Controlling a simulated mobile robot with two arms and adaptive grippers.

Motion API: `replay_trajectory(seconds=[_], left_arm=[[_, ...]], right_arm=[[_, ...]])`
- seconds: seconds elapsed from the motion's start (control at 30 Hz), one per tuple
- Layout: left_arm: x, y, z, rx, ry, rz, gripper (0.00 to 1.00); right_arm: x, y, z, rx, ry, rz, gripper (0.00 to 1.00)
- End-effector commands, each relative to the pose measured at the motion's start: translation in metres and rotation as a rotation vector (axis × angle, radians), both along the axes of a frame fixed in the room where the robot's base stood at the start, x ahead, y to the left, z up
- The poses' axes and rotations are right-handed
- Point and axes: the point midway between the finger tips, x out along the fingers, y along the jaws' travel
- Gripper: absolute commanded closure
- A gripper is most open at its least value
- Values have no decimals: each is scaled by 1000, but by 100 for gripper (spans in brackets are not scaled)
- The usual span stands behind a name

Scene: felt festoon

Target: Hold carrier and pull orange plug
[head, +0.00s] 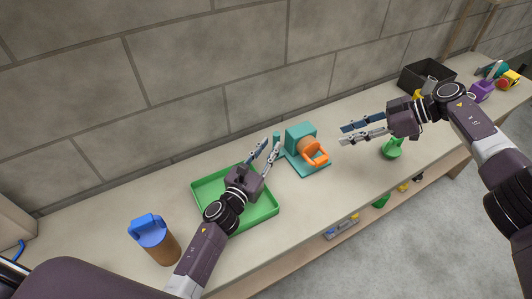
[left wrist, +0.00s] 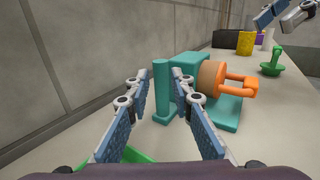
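The teal carrier (head: 299,137) stands on the bench, a block on a flat base with an upright post (left wrist: 162,92) at its left side. The orange plug (head: 315,155) sits in the carrier's front, with a tan-orange round body and a loop handle; it also shows in the left wrist view (left wrist: 236,86). My left gripper (head: 268,147) is open just left of the carrier. In the left wrist view its fingers are spread, with the post ahead between them, apparently not gripped. My right gripper (head: 345,134) is open and empty, to the right of the plug and apart from it.
A green tray (head: 265,213) lies under my left gripper. A blue-topped brown container (head: 152,240) stands at left. A green knobbed object (head: 392,150) is below my right gripper. A black bin (head: 427,75) and a purple container (head: 481,91) stand at far right. A lower shelf holds small items.

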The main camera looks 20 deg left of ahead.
Motion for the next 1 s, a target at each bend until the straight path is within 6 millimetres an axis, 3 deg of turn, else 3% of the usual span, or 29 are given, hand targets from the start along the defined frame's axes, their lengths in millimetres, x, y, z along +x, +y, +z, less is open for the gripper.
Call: replay_trajectory(seconds=[0.3, 0.7, 0.9, 1.0], left_arm=[[44, -10, 0, -1, -1, -2, 79], [52, -12, 0, -1, -1, -3, 79], [52, -12, 0, -1, -1, -3, 100], [52, -12, 0, -1, -1, -3, 100]], right_arm=[[0, 0, 0, 0, 0, 0, 71], [0, 0, 0, 0, 0, 0, 71], [0, 0, 0, 0, 0, 0, 71], [0, 0, 0, 0, 0, 0, 71]])
